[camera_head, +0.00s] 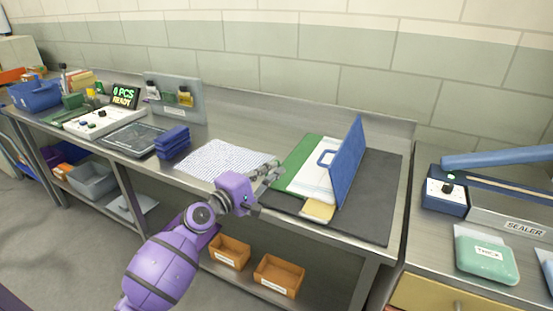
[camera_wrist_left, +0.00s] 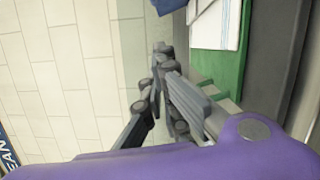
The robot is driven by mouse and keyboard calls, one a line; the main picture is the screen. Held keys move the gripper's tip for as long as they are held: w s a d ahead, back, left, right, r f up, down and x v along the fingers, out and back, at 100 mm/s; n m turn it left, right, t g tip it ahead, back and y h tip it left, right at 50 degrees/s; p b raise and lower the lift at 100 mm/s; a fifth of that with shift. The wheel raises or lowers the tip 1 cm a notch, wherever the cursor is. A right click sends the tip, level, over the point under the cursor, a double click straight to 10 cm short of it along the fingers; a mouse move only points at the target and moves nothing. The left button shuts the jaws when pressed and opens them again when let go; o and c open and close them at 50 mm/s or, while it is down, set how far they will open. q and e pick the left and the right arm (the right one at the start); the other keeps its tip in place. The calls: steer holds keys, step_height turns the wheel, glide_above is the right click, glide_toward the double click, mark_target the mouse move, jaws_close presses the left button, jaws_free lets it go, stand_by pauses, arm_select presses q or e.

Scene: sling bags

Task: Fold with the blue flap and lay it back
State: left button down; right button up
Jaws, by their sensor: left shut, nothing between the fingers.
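The blue flap (camera_head: 348,160) stands upright, tilted slightly, on the right part of the workbench. To its left lies a white cloth (camera_head: 313,182) with blue lines, on top of a green sheet (camera_head: 297,163). A small yellow piece (camera_head: 318,210) lies at the front of the cloth. My left gripper (camera_head: 272,172) is shut and empty, at the left edge of the green sheet. In the left wrist view, its fingers (camera_wrist_left: 165,65) are close together, beside the green sheet (camera_wrist_left: 228,75) and the white cloth (camera_wrist_left: 215,22). My right gripper is not in view.
A dark mat (camera_head: 376,195) lies under the stack, with bare room right of the flap. A dotted white sheet (camera_head: 228,160) and folded blue pieces (camera_head: 172,142) lie to the left. A sealer (camera_head: 445,195) stands on the table at right.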

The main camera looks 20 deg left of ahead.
arm_select(q)
steer(key=w+d+r+p, duration=0.1)
steer(key=w+d+p, duration=0.1)
steer(key=w+d, duration=0.4)
steer(key=shift+x, duration=1.2)
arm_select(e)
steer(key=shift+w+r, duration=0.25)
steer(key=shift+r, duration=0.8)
arm_select(q)
steer(key=shift+w, duration=0.15)
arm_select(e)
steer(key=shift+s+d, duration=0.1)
